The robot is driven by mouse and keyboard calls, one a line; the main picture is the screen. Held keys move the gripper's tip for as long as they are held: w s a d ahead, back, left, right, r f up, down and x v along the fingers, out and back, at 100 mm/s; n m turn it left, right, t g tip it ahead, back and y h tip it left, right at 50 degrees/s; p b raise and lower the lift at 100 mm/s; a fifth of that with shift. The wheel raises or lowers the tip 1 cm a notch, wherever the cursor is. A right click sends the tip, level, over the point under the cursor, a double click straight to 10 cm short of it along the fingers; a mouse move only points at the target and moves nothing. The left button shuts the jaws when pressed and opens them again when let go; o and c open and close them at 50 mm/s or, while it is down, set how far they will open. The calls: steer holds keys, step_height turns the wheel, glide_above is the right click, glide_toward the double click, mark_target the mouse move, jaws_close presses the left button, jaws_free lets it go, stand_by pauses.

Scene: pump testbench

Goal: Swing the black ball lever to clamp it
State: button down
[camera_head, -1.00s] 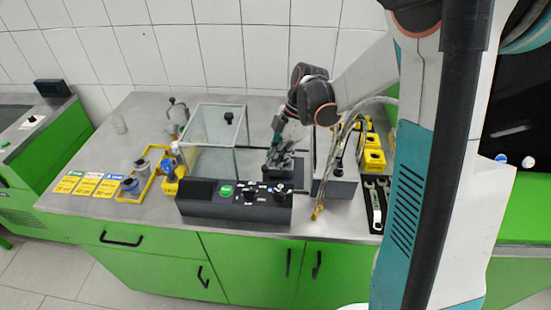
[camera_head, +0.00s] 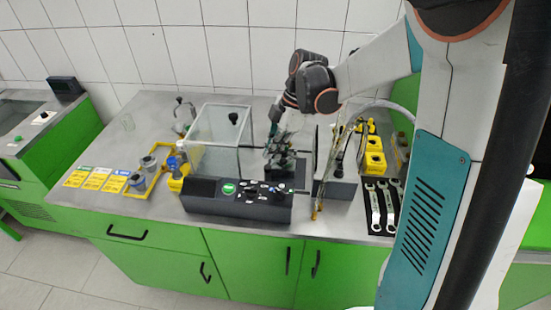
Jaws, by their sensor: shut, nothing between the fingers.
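My gripper (camera_head: 279,158) is shut and empty. It points down over a small dark fixture (camera_head: 277,173) behind the black control panel, just right of the clear box. The gripper and wrist cover much of this fixture. The black ball lever cannot be told apart there, so I cannot tell its angle or whether my fingers touch it.
A clear box (camera_head: 213,140) with a black knob stands close left of my gripper. The black control panel (camera_head: 238,202) is in front. Cards (camera_head: 97,178) lie left.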

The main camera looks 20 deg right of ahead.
steer(key=v, duration=0.3)
steer(key=w+p+v, duration=0.1)
steer(key=v, duration=0.1)
steer(key=shift+r, duration=0.3)
steer(key=shift+s+a, duration=0.1)
steer(key=s+a+m+t+h+b, duration=0.2)
steer(key=s+m+t+h+b, duration=0.2)
steer(key=s+m, duration=1.4)
steer(key=s+t+b, duration=0.1)
steer(key=t+b, duration=0.1)
steer(key=t, duration=0.1)
steer(key=shift+s+f, duration=0.25)
steer(key=shift+s, duration=0.15)
